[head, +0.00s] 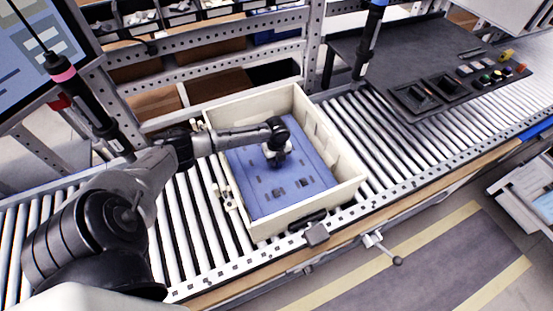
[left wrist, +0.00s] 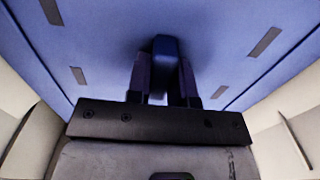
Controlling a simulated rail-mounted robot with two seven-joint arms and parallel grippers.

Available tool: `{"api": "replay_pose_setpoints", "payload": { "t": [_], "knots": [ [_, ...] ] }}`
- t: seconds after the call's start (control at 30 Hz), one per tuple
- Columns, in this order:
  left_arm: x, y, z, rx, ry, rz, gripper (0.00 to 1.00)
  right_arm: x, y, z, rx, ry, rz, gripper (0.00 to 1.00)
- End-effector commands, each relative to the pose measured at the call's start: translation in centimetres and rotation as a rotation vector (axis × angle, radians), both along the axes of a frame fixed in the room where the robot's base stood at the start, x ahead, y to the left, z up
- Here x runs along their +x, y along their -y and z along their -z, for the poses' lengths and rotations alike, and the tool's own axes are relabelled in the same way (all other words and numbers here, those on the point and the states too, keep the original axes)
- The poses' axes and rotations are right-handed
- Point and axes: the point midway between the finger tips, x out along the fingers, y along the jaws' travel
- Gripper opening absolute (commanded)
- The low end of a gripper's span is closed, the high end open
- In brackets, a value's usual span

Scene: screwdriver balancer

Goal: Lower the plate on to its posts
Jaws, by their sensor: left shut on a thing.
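The blue plate (head: 262,205), with several dark slots, lies inside the cream crate (head: 347,186) and covers most of its inside. My left gripper (head: 277,160) reaches down into the crate over the plate's middle. In the left wrist view, the gripper (left wrist: 163,90) is shut on a small blue grip that stands up from the plate (left wrist: 100,40). No posts show; anything under the plate is hidden. I cannot tell how far the plate is above the crate floor. My right gripper is not in view.
The crate stands on a roller conveyor (head: 410,150). A metal rack with bins (head: 180,15) stands behind. A hanging tool (head: 370,40) and a dark panel with trays (head: 440,60) are to the right. Another hanging tool (head: 85,95) is at left, near my arm.

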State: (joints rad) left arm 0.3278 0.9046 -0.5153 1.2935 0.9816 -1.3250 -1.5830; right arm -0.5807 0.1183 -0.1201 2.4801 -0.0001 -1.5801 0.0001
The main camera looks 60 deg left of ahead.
Motion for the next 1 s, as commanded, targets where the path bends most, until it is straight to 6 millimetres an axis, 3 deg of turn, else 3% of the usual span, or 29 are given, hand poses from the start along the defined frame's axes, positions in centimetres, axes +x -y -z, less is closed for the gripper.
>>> {"api": "replay_pose_setpoints", "payload": {
  "t": [1.0],
  "knots": [
    [0.09, -0.03, 0.72, 0.000, 0.003, 0.000, 0.00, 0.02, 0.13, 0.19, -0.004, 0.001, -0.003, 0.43]
  ]
}}
